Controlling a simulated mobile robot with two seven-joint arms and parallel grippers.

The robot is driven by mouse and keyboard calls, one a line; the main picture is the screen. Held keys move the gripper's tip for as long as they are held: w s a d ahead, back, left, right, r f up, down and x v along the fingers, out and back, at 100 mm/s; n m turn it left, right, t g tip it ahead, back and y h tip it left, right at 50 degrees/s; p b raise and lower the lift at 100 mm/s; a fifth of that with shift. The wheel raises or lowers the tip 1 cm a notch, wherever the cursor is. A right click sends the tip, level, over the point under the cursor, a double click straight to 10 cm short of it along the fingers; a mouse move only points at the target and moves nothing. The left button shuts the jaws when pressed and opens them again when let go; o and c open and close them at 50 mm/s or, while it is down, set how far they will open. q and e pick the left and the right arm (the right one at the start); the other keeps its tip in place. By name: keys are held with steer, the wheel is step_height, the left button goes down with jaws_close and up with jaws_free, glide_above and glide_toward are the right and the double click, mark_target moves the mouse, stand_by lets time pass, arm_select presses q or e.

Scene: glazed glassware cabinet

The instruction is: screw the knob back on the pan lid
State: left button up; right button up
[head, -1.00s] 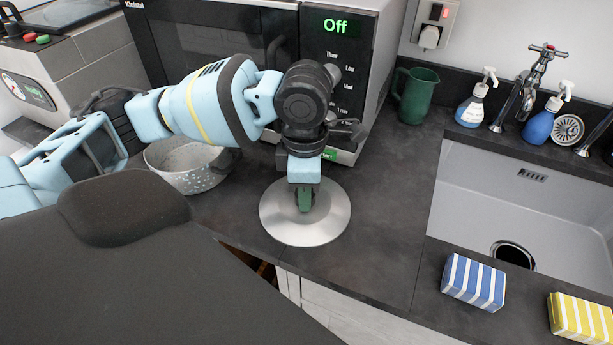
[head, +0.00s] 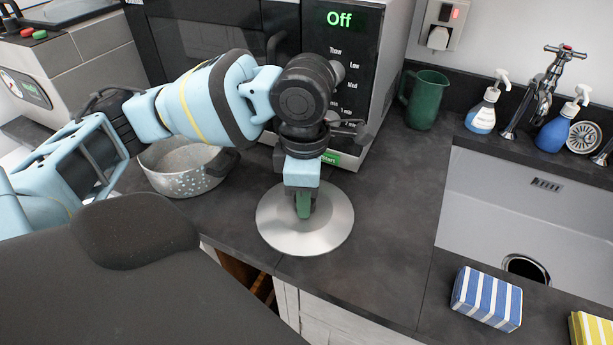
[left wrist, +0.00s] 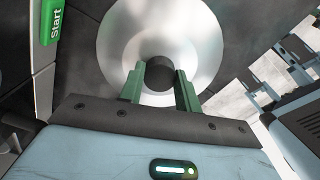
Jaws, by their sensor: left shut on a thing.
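The pan lid (head: 333,228) is a round silvery disc lying flat on the dark worktop in front of the microwave. My left gripper (head: 303,210) points down at the lid's middle, its green fingers low over it. In the left wrist view, the dark round knob (left wrist: 159,72) is between the two green fingers, over the centre of the lid (left wrist: 207,42). The fingers are shut on the knob. In the head view, the knob is hidden by the fingers. I cannot tell whether its thread is engaged. My right gripper is out of view.
A grey speckled pan (head: 178,178) stands left of the lid, below my left arm. The microwave (head: 352,85) is close behind. A green jug (head: 425,100), the sink (head: 520,205) and a blue striped sponge (head: 487,299) are to the right. Worktop between lid and sink is clear.

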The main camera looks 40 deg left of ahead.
arm_select(q)
steer(key=shift+s+f, duration=0.1)
stand_by(0.4)
steer(key=o, duration=1)
steer(key=shift+o, duration=0.2)
steer(key=shift+r+p, duration=0.45)
steer(key=shift+r, duration=3.55)
